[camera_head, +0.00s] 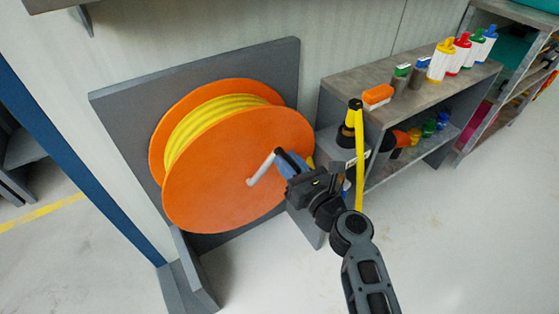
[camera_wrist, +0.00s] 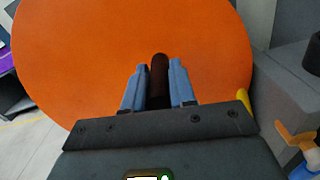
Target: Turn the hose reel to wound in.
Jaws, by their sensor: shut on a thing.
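The hose reel (camera_head: 225,165) has two orange discs with yellow hose (camera_head: 220,118) wound between them, and is mounted on a grey backing panel (camera_head: 125,105). A light grey crank arm (camera_head: 262,168) runs from the disc's middle up and right to a dark handle (camera_head: 280,153). My gripper (camera_head: 286,163) is at the right part of the front disc, shut on the handle. In the wrist view the blue fingers stand on both sides of the dark handle (camera_wrist: 159,80), with the orange disc (camera_wrist: 95,50) behind. The fingers hide part of the handle.
The floor (camera_head: 270,270) in front of the reel is clear.

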